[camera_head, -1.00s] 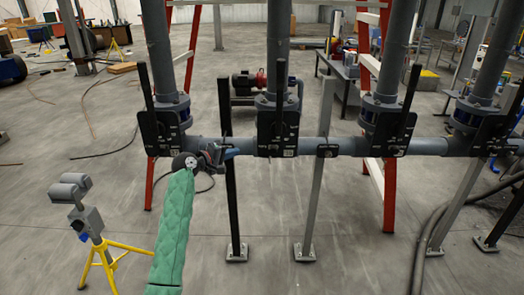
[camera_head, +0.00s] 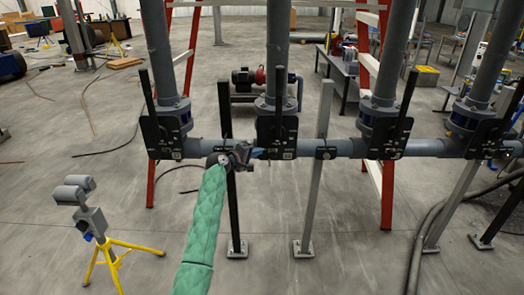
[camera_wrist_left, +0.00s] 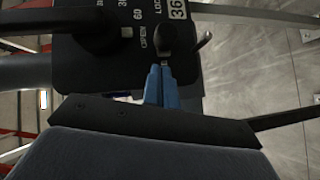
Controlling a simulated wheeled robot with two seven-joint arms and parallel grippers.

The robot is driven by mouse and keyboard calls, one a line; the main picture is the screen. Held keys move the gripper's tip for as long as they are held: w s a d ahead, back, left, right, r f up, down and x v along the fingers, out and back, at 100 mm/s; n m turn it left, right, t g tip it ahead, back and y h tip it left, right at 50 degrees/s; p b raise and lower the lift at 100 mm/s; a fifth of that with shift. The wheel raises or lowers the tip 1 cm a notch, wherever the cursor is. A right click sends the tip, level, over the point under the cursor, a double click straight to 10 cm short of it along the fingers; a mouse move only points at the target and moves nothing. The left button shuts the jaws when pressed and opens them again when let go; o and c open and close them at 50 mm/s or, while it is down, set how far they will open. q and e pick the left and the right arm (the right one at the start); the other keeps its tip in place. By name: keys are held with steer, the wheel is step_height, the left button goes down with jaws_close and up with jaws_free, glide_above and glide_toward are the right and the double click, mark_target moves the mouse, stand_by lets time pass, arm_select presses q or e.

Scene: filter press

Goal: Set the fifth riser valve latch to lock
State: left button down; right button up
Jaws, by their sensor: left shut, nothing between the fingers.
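My left gripper (camera_head: 258,153) is at the lower left edge of the dark valve plate (camera_head: 277,128) on the middle-left riser. Its blue fingers are shut and empty; they also show in the left wrist view (camera_wrist_left: 162,87). There the fingertips point at the dark latch knob (camera_wrist_left: 172,40) on the valve plate (camera_wrist_left: 105,65), near the printed words OPEN and LOCK. Whether they touch it, I cannot tell. A small metal pin (camera_wrist_left: 204,40) sticks out beside the knob. The riser's long black handle (camera_head: 281,80) stands upright. My right gripper is not in view.
More risers with similar valve plates stand on the horizontal pipe, one at left (camera_head: 167,135) and one at right (camera_head: 388,133). Dark and grey support posts (camera_head: 317,180) rise below the pipe. A yellow tripod stand (camera_head: 103,262) is at lower left. Floor in front is open.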

mark_target(271, 152)
arm_select(q)
steer(key=shift+d+f+p, duration=0.25)
steer(key=shift+d+p, duration=0.25)
steer(key=shift+d, duration=0.65)
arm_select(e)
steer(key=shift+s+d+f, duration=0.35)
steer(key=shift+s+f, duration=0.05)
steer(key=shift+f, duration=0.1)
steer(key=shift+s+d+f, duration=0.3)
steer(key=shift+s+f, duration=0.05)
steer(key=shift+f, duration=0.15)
arm_select(q)
steer(key=shift+d, duration=0.25)
steer(key=d, duration=0.2)
steer(key=shift+d+b, duration=0.35)
steer(key=shift+d, duration=0.05)
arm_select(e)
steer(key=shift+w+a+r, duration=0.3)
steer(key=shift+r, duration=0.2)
arm_select(q)
steer(key=shift+a, duration=0.1)
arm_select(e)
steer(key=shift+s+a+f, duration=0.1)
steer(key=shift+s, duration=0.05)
